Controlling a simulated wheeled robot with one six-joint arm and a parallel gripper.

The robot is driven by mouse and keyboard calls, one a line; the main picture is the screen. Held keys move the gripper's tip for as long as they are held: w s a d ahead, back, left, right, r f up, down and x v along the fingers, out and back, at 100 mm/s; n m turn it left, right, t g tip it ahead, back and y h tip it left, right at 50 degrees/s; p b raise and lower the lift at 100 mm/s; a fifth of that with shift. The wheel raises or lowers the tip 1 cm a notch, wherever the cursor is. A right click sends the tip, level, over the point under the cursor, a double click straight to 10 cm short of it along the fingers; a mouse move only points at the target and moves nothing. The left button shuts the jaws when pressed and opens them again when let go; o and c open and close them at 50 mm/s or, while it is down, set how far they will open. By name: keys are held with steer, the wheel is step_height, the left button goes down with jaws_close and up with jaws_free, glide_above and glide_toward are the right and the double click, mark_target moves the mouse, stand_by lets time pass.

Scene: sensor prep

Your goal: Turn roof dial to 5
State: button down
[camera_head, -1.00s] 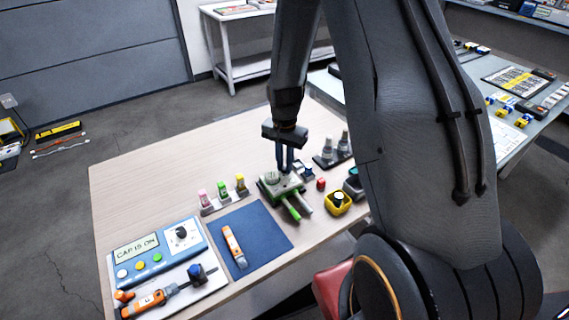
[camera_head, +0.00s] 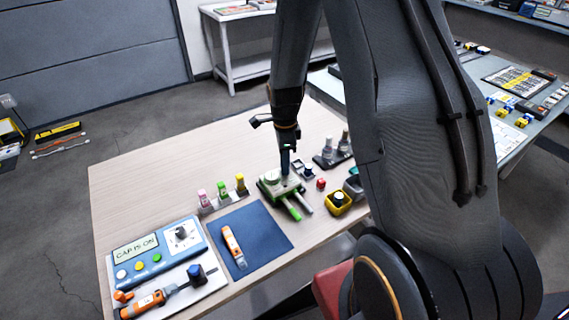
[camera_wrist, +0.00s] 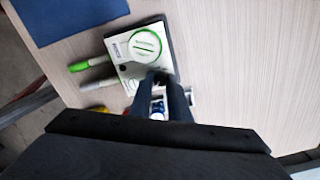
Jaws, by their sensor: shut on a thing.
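A white and green device (camera_head: 270,180) stands on the table beyond the blue mat. In the wrist view its white top (camera_wrist: 127,52) carries a round disc with a green ring (camera_wrist: 145,43). My gripper (camera_head: 285,172) points down onto the right part of this top. In the wrist view my fingers (camera_wrist: 159,76) are shut at the device's edge, on what seems to be the small roof dial. The fingers hide most of the dial, so I cannot read its setting.
A green handle and a grey one stick out of the device's front. A yellow holder (camera_head: 338,204) and a red button (camera_head: 320,184) stand to the right. A blue mat (camera_head: 262,238) and a panel reading "CAP IS ON" (camera_head: 135,249) lie left.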

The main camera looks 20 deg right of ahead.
steer(key=m, duration=0.4)
steer(key=shift+m, duration=1.9)
steer(key=c, duration=1.9)
jaws_free()
steer(key=shift+r, duration=0.1)
steer(key=shift+r+b, duration=0.95)
steer(key=shift+r, duration=2.9)
